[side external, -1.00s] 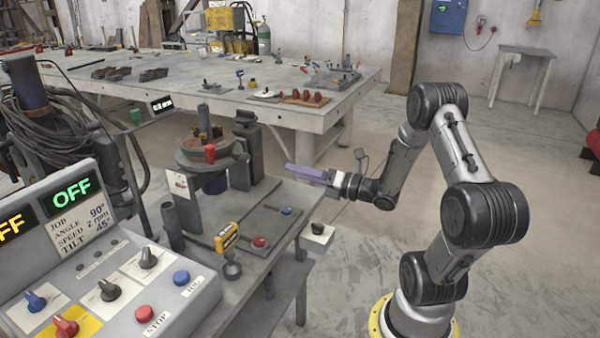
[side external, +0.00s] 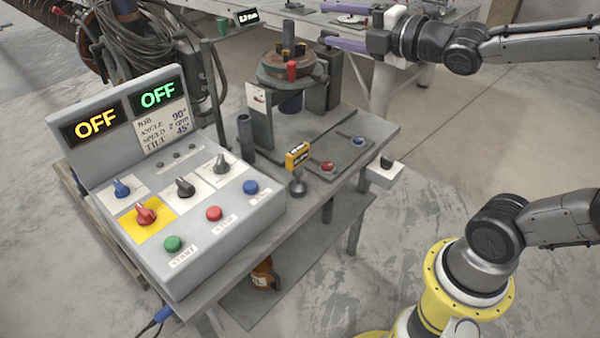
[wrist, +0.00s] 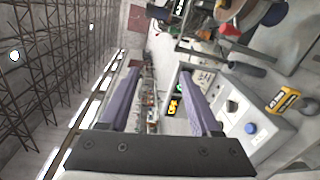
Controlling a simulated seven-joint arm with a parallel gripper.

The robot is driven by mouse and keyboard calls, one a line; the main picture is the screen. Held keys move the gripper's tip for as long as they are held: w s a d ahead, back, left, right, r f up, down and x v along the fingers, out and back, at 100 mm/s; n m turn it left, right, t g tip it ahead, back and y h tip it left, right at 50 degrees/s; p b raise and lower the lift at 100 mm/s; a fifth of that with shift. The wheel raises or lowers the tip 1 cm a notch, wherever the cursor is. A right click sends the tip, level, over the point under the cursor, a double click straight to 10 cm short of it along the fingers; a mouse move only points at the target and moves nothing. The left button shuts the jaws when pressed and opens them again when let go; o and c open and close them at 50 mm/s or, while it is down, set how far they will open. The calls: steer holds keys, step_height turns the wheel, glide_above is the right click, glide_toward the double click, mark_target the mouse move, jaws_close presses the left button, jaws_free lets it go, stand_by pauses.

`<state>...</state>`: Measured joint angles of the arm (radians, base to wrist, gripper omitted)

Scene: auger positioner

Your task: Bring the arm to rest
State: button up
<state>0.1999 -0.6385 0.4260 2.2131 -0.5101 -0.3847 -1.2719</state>
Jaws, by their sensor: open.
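My gripper (side external: 322,26) is at the upper right of the side view, beyond and to the right of the positioner (side external: 287,68). Its two purple fingers are apart with nothing between them, and it touches nothing that I can see. In the wrist view the fingers (wrist: 160,72) are also spread and empty. The control box (side external: 180,200) stands at the front left of the bench. Its two displays (side external: 97,125) both read OFF, one yellow and one green. Part of my arm lies outside the right edge of the side view.
The bench (side external: 375,130) also holds a yellow handheld device (side external: 298,155) on a stand and a plate with red and blue buttons (side external: 328,166). A small switch box (side external: 384,172) juts from its right edge. Bare floor (side external: 440,150) lies between bench and arm base.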

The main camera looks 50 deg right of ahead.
steer(key=s+a+f+m+g, duration=0.1)
steer(key=s+f+m+g, duration=0.4)
steer(key=s+f+m, duration=0.2)
steer(key=s+a+f+m+g, duration=0.2)
steer(key=s+f+m+g, duration=0.4)
steer(key=s+m, duration=0.6)
step_height(320, 180, down, 2)
steer(key=shift+s+a+m, duration=0.2)
steer(key=shift+s+m, duration=0.1)
steer(key=shift+s, duration=0.6)
